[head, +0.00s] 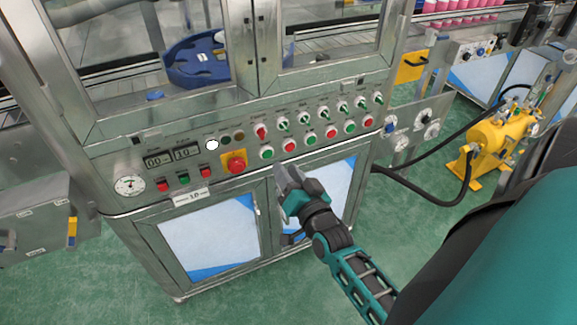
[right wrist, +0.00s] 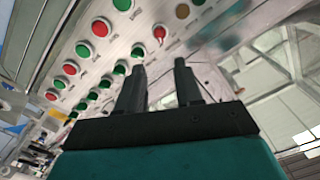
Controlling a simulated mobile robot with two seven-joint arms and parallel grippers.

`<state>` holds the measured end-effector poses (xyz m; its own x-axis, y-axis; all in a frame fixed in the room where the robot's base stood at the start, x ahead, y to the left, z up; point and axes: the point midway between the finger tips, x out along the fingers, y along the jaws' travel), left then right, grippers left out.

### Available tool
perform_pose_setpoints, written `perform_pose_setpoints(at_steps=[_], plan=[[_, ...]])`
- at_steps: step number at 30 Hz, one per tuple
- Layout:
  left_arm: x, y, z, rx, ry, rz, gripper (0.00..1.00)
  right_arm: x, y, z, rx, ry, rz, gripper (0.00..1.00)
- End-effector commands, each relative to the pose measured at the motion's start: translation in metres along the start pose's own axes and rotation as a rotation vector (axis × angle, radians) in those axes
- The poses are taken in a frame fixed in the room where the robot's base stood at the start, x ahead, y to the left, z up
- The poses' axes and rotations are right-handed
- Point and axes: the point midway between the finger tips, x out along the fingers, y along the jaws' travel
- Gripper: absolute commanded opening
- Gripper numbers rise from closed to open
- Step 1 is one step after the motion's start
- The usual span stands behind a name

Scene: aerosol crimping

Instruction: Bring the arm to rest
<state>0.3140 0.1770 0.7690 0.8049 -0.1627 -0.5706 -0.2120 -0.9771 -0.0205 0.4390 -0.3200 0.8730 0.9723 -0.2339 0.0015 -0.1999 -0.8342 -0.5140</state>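My right gripper (head: 285,172) is in front of the crimping machine, near the lower edge of its control panel (head: 215,178). The arm reaches in from the lower right. In the right wrist view the two dark fingers (right wrist: 159,66) stand apart with nothing between them. The panel's green and red buttons lie beyond the fingertips. A red emergency knob (head: 236,163) on a yellow plate is left of the gripper in the head view. I cannot tell the exact gap to the panel. My left gripper is not in view.
Rows of buttons and switches (head: 310,139) run along the panel. Below are doors with blue-and-white panes (head: 210,237). A blue fixture (head: 195,66) sits inside the machine. A yellow pump unit (head: 488,142) with black hoses stands to the right. Green floor (head: 110,285) is open in front.

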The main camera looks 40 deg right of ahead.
Motion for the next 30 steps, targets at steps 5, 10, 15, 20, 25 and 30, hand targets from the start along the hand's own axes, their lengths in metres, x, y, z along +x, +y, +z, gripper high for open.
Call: perform_pose_setpoints(at_steps=[5, 10, 15, 20, 25, 30], plan=[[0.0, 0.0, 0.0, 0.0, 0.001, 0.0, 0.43, 0.0, 0.0, 0.0, 0.0, 0.0, 0.0, 0.35], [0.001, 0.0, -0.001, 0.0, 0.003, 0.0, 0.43, 0.0, 0.0, 0.0, 0.0, 0.0, 0.0, 0.35], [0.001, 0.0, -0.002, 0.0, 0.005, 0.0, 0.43, -0.002, -0.001, 0.004, -0.015, -0.018, -0.005, 0.35], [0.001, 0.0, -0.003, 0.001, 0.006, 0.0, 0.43, -0.035, -0.019, 0.051, -0.211, -0.231, -0.067, 0.35], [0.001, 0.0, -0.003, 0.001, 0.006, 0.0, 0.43, -0.103, -0.036, 0.113, -0.494, -0.522, -0.179, 0.35], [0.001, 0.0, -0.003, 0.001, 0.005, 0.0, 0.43, -0.148, -0.041, 0.141, -0.65, -0.677, -0.252, 0.35]])
